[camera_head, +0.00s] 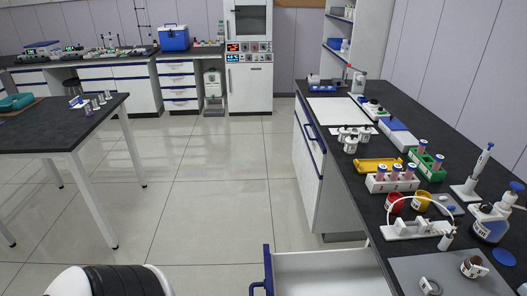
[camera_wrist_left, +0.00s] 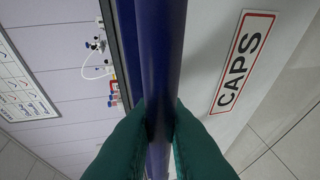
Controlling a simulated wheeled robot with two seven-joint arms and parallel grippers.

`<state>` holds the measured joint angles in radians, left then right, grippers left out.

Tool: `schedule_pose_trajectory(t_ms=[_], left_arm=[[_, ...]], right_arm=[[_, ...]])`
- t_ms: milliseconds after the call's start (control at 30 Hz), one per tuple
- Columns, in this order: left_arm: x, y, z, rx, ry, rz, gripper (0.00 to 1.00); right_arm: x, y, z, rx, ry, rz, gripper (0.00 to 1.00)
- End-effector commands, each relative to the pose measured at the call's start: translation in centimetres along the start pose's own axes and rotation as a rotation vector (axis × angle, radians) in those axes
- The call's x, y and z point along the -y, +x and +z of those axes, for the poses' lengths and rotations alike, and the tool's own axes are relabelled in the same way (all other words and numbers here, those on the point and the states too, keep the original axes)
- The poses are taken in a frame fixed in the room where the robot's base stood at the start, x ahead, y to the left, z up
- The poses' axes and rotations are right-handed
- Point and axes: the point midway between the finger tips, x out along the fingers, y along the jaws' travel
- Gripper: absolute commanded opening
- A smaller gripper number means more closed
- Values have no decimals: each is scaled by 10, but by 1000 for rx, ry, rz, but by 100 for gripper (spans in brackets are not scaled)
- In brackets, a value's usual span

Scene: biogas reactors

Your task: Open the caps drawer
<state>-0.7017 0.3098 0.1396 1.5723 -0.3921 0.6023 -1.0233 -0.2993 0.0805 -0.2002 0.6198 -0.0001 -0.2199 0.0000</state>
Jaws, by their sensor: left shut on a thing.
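The caps drawer shows in the left wrist view as a white front with a red-framed CAPS label (camera_wrist_left: 243,62) and a blue bar handle (camera_wrist_left: 160,60). My left gripper (camera_wrist_left: 160,118) is shut on this handle, one dark green finger on each side. In the head view a drawer with a white inside (camera_head: 330,274) and a blue front edge (camera_head: 267,268) stands pulled out at the bottom. Its label is hidden there, and the lower part is cut off by the frame. My left gripper is outside the head view. My right gripper is in neither view.
The dark bench top (camera_head: 350,170) at right carries tube racks, bottles and a pipette stand (camera_head: 470,180). A yellow tray (camera_head: 378,165) lies among them. Clear tiled floor (camera_head: 210,215) spreads left of the drawer. A dark table (camera_head: 60,130) stands at left.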

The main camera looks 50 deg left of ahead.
Motion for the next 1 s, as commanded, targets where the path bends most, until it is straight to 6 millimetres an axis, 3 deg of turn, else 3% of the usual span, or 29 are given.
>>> schedule_pose_trajectory(t_ms=[400, 433, 567, 867, 1000], left_arm=[[1, -2, -2, -1, 0, 0, 0], [1, -2, -2, -1, 0, 0, 16], [1, -2, -2, -1, 0, 0, 34], [1, -4, -1, -1, 0, -1, 34], [3, -19, -1, -2, -1, -3, 34]], right_arm=[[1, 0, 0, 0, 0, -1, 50], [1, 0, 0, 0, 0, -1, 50], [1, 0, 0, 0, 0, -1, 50], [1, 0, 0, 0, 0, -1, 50], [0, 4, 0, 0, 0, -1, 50]])
